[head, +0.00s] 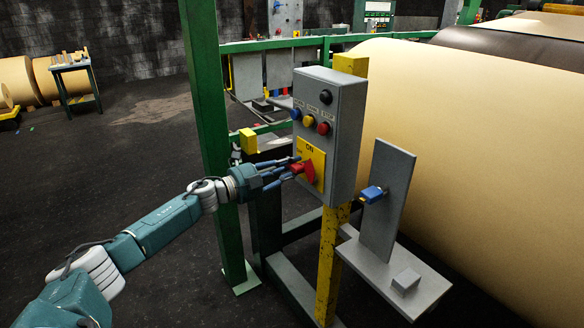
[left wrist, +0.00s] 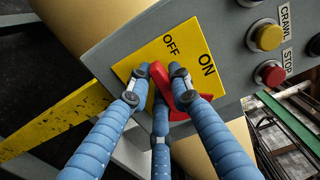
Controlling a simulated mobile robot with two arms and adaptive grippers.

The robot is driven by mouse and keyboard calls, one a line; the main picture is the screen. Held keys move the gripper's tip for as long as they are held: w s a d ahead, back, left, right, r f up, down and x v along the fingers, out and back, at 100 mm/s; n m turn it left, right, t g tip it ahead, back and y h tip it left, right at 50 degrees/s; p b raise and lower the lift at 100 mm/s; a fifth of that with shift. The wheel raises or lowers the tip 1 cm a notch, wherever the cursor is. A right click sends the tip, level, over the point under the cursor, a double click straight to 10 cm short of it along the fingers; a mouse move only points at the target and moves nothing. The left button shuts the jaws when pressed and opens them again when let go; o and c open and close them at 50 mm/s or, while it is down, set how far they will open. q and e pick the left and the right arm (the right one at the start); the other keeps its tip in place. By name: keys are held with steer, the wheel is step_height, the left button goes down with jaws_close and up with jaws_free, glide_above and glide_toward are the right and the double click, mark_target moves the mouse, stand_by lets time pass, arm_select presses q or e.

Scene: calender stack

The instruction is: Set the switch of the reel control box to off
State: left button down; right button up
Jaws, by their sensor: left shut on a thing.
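The reel control box (head: 343,105) is a grey box on a yellow post, with a yellow plate (head: 318,157) low on its front. The plate also shows in the left wrist view (left wrist: 140,62), marked OFF and ON. The red switch (head: 309,174) sits on this plate. In the left wrist view the red switch (left wrist: 161,78) is between my blue fingers, partly hidden by them; I cannot tell exactly which label it points to. My left gripper (head: 290,170) is shut on it, reaching in from the left. My right gripper is not in view.
Above the plate are black, blue, yellow and red buttons (head: 323,128). A green post (head: 208,130) stands close behind my left forearm. A grey bracket (head: 387,200) with a blue piece (head: 372,194) is right of the box. A large tan roll (head: 470,140) lies behind.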

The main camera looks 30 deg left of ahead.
arm_select(q)
steer(key=c, duration=1.6)
jaws_free()
steer(key=shift+o, duration=0.2)
steer(key=shift+s+a+f, duration=0.1)
steer(key=shift+s+a, duration=0.1)
steer(key=shift+s, duration=0.2)
steer(key=v, duration=1.1)
